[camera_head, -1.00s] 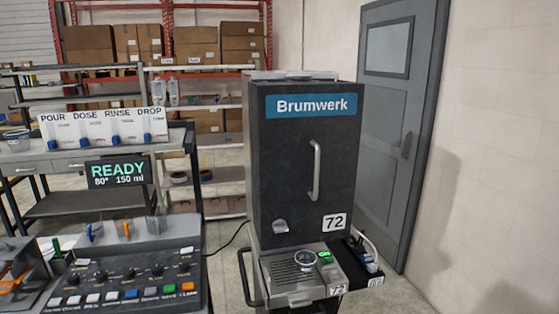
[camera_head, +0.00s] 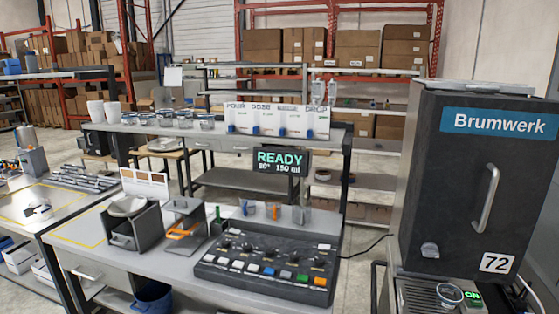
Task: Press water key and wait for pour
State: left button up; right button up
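A dark control panel (camera_head: 262,262) with a row of knobs and a row of coloured keys along its front lies on the workbench. The keys include white, blue, grey, green and orange ones; their labels are too small to read, so I cannot tell which is the water key. A display (camera_head: 281,161) behind the panel reads READY, 80° and 150 ml. A black Brumwerk machine (camera_head: 450,160) stands at the right, with a lit green ON indicator (camera_head: 473,296) at its base. Neither of my grippers is in view.
A dark holder with a round dish (camera_head: 128,207) and a stand with an orange part (camera_head: 183,225) sit left of the panel. A shelf behind carries the POUR, DOSE, RINSE, DROP board (camera_head: 278,119), glass jars and white cups (camera_head: 104,111). A blue bin (camera_head: 152,298) stands below.

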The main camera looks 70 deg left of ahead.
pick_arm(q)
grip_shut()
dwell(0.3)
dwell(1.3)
